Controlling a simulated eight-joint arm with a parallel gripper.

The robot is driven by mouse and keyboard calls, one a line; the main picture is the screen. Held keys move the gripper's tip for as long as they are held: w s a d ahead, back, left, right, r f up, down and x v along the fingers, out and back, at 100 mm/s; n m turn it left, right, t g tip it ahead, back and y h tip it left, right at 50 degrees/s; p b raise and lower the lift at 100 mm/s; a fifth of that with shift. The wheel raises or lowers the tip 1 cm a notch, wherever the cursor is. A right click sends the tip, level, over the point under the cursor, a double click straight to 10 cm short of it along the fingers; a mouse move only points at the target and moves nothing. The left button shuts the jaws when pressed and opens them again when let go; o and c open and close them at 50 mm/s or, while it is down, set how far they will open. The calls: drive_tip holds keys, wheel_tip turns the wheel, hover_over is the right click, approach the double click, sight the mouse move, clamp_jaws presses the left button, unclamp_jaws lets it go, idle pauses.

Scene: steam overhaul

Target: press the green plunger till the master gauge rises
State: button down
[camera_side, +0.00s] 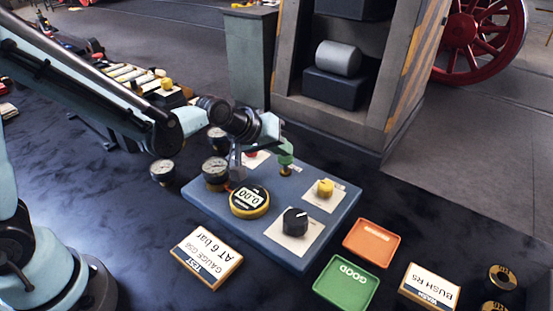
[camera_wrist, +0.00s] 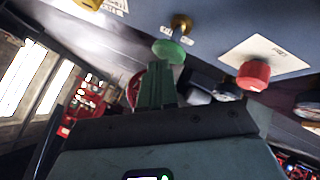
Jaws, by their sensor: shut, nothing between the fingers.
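The green plunger (camera_side: 285,160) stands upright on a brass stem at the back of the blue panel (camera_side: 270,225). My gripper (camera_side: 284,151) is shut and empty, pointing down with its tips right at the top of the plunger. In the wrist view the shut fingers (camera_wrist: 158,70) overlap the near edge of the green plunger cap (camera_wrist: 168,50); I cannot tell whether they touch it. A round yellow digital gauge (camera_side: 250,200) on the panel reads 0.00. A dial gauge (camera_side: 216,172) sits at the panel's left edge; its needle is too small to read.
The panel also has a yellow knob (camera_side: 325,188), a black knob (camera_side: 295,222) and a red knob, clear in the wrist view (camera_wrist: 254,74). A green tray (camera_side: 347,284), an orange tray (camera_side: 372,242) and a test card (camera_side: 207,258) lie in front. A cabinet stands behind.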

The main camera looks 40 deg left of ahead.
sight(280, 159)
drive_tip(key=shift+f, duration=1)
idle(0.8)
drive_tip(key=shift+r, duration=1.75)
drive_tip(key=shift+r, duration=2.5)
drive_tip(key=shift+s, duration=0.1)
drive_tip(key=s+a+m+g+y, duration=0.1)
drive_tip(key=s+a+m, duration=0.1)
drive_tip(key=s+a, duration=0.3)
drive_tip(key=s+a+m+y, duration=0.1)
drive_tip(key=s+a+m, duration=0.2)
drive_tip(key=s, duration=0.9)
drive_tip(key=shift+s+a+f+g+y, duration=0.3)
drive_tip(key=shift+a+g+y, duration=0.1)
drive_tip(key=shift+a, duration=0.6)
